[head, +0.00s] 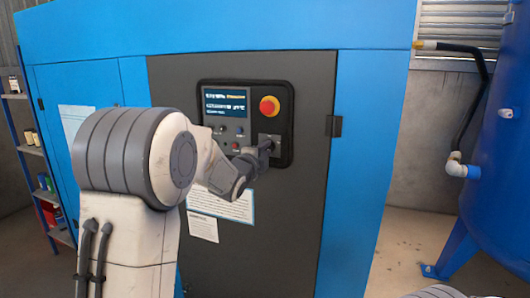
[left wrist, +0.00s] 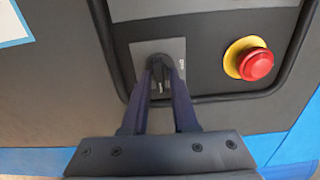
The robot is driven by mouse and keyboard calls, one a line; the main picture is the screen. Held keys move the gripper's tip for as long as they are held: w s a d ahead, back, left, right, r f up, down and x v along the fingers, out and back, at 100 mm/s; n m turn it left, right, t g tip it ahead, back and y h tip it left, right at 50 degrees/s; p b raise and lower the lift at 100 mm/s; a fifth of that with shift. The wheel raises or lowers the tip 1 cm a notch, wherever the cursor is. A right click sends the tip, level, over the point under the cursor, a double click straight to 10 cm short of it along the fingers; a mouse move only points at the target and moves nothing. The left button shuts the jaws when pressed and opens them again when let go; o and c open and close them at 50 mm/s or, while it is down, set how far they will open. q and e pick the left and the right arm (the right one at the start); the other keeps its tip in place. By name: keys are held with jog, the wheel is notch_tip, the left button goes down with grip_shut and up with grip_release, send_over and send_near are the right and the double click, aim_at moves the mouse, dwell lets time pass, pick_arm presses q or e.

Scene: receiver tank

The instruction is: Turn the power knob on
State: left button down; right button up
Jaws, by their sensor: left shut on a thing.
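The power knob (left wrist: 161,78) is a small dark knob on a light grey square plate (left wrist: 141,50) with lettering beside it. The plate (head: 276,139) also shows in the head view, low on the right of the black control panel (head: 284,93). My left gripper (left wrist: 161,66) is shut on the knob, one dark finger on each side of it. In the head view my left gripper (head: 264,149) reaches the panel from the left and hides most of the knob. My right gripper is out of view.
A red emergency button (head: 268,106) with a yellow collar sits just above the knob plate; it shows at the right in the wrist view (left wrist: 256,64). A lit display (head: 225,102) is on the panel. A blue tank (head: 497,170) stands at right, shelves (head: 32,150) at left.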

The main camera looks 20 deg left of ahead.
pick_arm(q)
jog(key=c, duration=0.9)
grip_release()
jog(key=s+b, duration=0.1)
jog(key=s, duration=0.9)
jog(key=shift+s+a+b, duration=0.15)
jog(key=shift+s+b, duration=0.1)
jog(key=shift+b, duration=0.15)
